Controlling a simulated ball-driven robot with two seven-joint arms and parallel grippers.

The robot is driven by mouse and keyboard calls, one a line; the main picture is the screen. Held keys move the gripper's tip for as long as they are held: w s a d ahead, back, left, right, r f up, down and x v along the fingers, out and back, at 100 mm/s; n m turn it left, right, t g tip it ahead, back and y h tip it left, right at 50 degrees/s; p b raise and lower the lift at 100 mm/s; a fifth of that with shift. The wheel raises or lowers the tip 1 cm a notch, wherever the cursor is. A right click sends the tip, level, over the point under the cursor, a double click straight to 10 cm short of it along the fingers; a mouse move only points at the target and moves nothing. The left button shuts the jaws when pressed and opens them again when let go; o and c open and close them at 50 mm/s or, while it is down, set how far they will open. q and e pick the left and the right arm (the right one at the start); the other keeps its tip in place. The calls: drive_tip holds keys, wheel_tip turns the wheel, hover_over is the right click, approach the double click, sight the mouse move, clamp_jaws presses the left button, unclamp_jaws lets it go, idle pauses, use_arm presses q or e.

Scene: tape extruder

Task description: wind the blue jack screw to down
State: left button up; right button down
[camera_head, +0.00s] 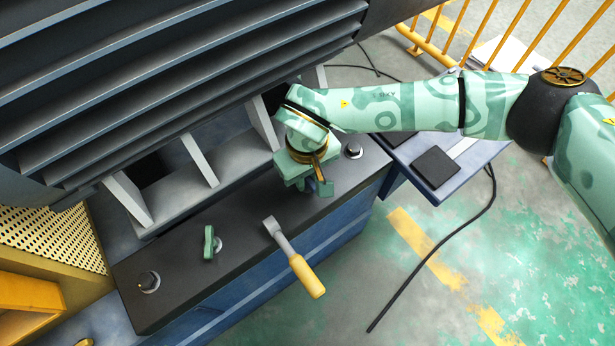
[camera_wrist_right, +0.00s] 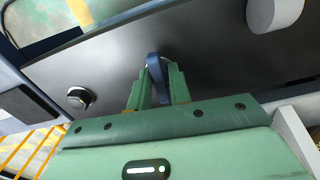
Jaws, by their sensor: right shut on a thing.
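The blue jack screw shows in the right wrist view as a dark blue rounded handle (camera_wrist_right: 154,65) standing on the dark bench top. My right gripper (camera_wrist_right: 158,85) is shut on it, with its green fingers on either side of the handle. In the head view my right gripper (camera_head: 316,185) reaches down to the bench top from the right, and its body hides most of the screw. The screw's base and thread are hidden, so I cannot tell its height. My left gripper is not in view.
A green jack screw (camera_head: 208,243) stands to the left on the dark bench top (camera_head: 190,285). A yellow-handled tool (camera_head: 306,275) lies between them, overhanging the front edge. Bolts stand at the left (camera_head: 149,281) and right (camera_head: 353,151). A large slatted machine (camera_head: 150,80) looms behind.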

drive_tip(key=n+b, duration=0.1)
drive_tip(key=n, duration=0.2)
drive_tip(key=shift+f, duration=0.15)
drive_tip(key=shift+n, duration=0.6)
drive_tip(key=c, duration=1.4)
unclamp_jaws()
drive_tip(key=shift+r+p, duration=0.45)
drive_tip(key=shift+r, duration=1.25)
drive_tip(key=shift+r+p, duration=0.3)
drive_tip(key=shift+r, duration=2.15)
